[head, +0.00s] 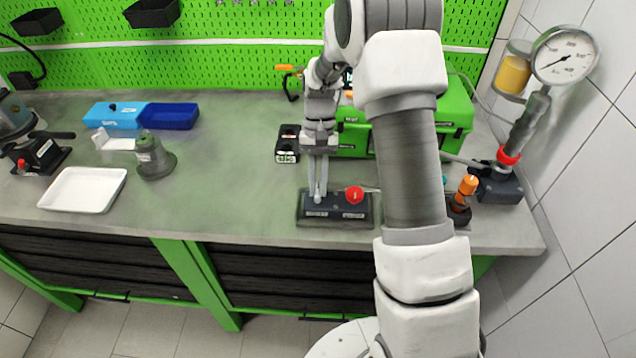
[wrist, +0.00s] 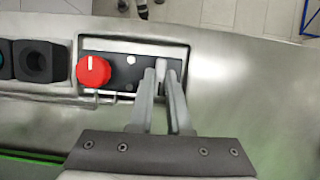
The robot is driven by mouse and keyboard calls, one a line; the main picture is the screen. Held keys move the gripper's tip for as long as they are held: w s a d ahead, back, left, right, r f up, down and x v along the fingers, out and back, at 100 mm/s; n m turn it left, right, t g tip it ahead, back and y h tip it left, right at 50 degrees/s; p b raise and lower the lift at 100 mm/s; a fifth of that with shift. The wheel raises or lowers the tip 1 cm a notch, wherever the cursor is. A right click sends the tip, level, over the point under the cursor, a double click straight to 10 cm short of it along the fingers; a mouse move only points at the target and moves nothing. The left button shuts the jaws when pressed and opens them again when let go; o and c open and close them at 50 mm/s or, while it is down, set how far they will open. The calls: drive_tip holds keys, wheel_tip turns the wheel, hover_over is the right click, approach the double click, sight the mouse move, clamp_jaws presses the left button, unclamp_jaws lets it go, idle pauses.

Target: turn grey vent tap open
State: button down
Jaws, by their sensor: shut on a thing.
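A dark control plate (head: 334,218) lies near the front edge of the bench, with a red round knob (head: 355,195) on its right. In the wrist view the red knob (wrist: 93,71) is on the left of the plate. My gripper (head: 317,195) points down at the plate's left part. In the wrist view my gripper (wrist: 164,80) is shut on the grey vent tap (wrist: 162,70), a small pale lever between the two fingertips. The fingers hide much of the tap. Its exact angle is hard to tell.
A small black block with sockets (head: 287,144) and a green case (head: 455,110) stand behind. An orange-topped fitting (head: 467,186) and a pressure gauge (head: 564,56) are at the right. A white tray (head: 83,190) is far left. The bench left of the plate is clear.

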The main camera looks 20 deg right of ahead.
drive_tip(key=c, duration=0.9)
unclamp_jaws()
drive_tip(key=shift+o, duration=0.2)
drive_tip(key=v, duration=1.7)
drive_tip(key=shift+r, duration=0.3)
drive_tip(key=s+a+r+n+t+h, duration=0.15)
drive_tip(key=s+r+t, duration=0.35)
drive_tip(key=s+r, duration=0.6)
drive_tip(key=s+f+n+t, duration=0.2)
drive_tip(key=s+t, duration=0.3)
drive_tip(key=s, duration=1.1)
drive_tip(key=shift+a+f, duration=0.2)
drive_tip(key=shift+f, duration=0.25)
